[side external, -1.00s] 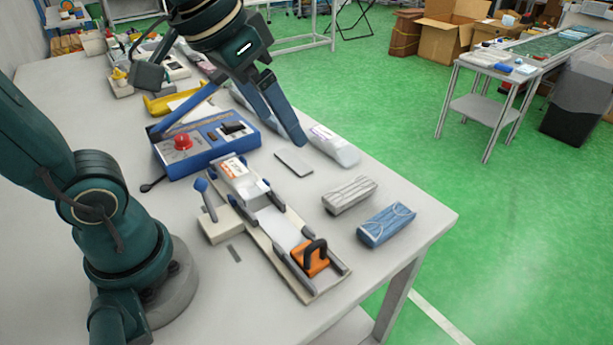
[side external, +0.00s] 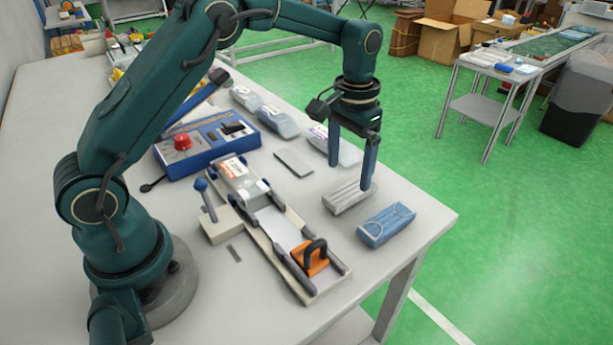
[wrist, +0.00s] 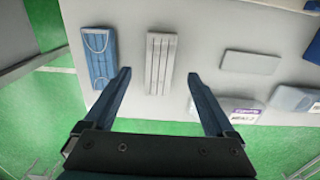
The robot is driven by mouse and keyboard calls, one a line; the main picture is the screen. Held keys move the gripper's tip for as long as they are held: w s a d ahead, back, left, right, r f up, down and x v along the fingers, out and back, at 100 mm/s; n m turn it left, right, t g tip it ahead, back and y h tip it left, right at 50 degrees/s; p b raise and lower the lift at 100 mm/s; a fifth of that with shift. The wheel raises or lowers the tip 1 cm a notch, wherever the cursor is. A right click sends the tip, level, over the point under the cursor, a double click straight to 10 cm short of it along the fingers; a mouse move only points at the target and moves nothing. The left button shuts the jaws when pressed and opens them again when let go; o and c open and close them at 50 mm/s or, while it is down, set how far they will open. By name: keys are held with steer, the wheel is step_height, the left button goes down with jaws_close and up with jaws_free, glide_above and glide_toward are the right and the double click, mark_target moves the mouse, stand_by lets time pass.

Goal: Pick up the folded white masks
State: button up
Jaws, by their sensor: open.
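The folded white masks (side external: 346,198) lie as a pale pleated stack on the table, near its right edge. In the wrist view the stack (wrist: 160,63) lies just beyond the fingertips, between their lines. My gripper (side external: 352,175) is open, pointing down, with its fingertips over the stack in the side view; I cannot tell if they touch anything. In the wrist view my gripper (wrist: 160,75) has wide-apart fingers with nothing between them. A blue folded mask stack (side external: 386,225) lies beside the white one, and shows left of it in the wrist view (wrist: 101,57).
A grey flat plate (side external: 294,161) and bagged mask packs (side external: 275,122) lie behind the white stack. A fixture with an orange block (side external: 311,257) stands to its left. A blue control box (side external: 207,143) with a red button is farther back. The table edge is close on the right.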

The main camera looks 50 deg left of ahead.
mark_target(346, 192)
steer(key=shift+f, duration=2.65)
steer(key=c, duration=1.4)
